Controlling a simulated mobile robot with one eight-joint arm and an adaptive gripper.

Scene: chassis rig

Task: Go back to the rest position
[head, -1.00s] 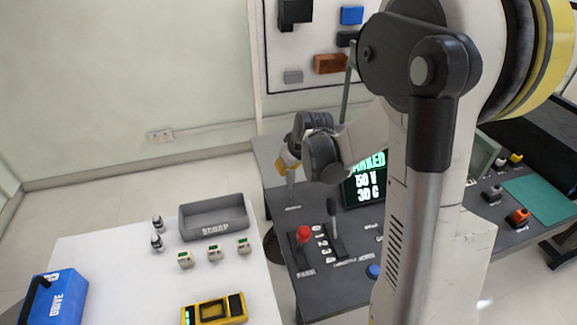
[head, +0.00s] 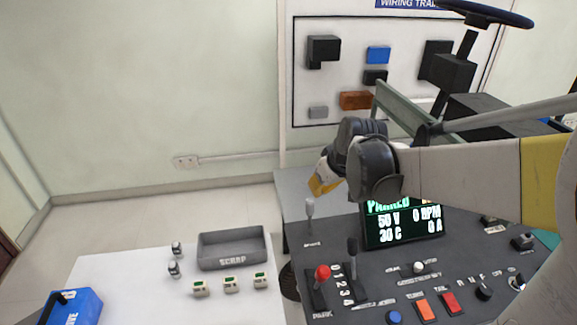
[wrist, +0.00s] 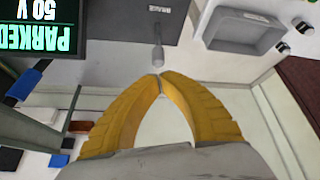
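My gripper (head: 325,185) is raised over the left part of the dark control panel (head: 385,265), in front of the wall board. In the wrist view its two yellow fingers (wrist: 161,76) curve together and their tips meet, with nothing seen between them. A small grey-topped lever (head: 310,210) stands on the panel below it in the head view. The same lever (wrist: 157,50) shows just beyond the fingertips in the wrist view, and it looks apart from them. In the head view the fingers are partly hidden behind the dark wrist joint.
The display (head: 402,220) reads PARKED. A red-knobbed lever (head: 322,272) and a black lever (head: 352,250) stand on the panel. The white table (head: 150,290) at left holds a grey scrap tray (head: 232,262), small meters and a blue case (head: 75,306). A steering wheel (head: 485,13) is at upper right.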

